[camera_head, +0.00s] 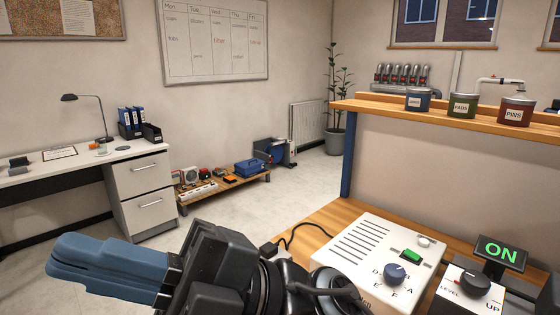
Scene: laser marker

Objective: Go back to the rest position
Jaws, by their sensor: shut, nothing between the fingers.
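My gripper (112,268) shows at the lower left, with blue fingers closed together and nothing between them. It points left, above the floor and clear of the furniture. My dark wrist and a cable lead off toward the bottom middle. A white control box (352,247) sits on the wooden bench to the right of my gripper. It has a blue knob (396,273) with letters around it and a lit green switch (412,255). A dark sign (500,252) reads ON in green, above a black level knob (475,282).
A wooden shelf (450,122) holds labelled tins, including the PINS tin (516,110). A white desk (75,162) with drawers stands at the left. A low pallet (222,187) with tools and a plant (336,100) stand at the back. The floor between is free.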

